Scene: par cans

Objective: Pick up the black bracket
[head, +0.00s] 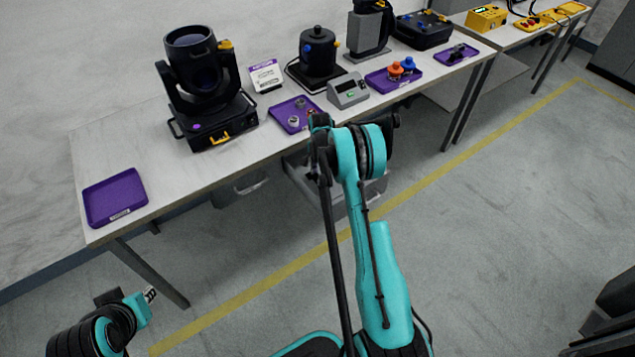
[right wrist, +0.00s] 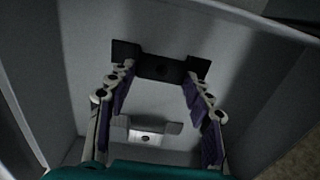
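The black bracket (right wrist: 160,67) lies in the right wrist view on the grey floor of a bin-like container (right wrist: 75,50), just beyond and between my fingertips. It is a dark flat piece with wider ends and a hole near its middle. My right gripper (right wrist: 157,84) is open, its purple-padded fingers apart on either side. I cannot tell whether they touch the bracket. In the head view my right arm hides this gripper. My left gripper (head: 150,294) is at the lower left, away from the table; its fingers are too small to read.
A grey bracket (right wrist: 146,132) lies nearer my right wrist. Grey bins (head: 238,189) stand under the table (head: 165,160). An empty purple tray (head: 115,198) is at the table's left end, beside a black stage light (head: 205,90). Small parts sit in another purple tray (head: 283,111).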

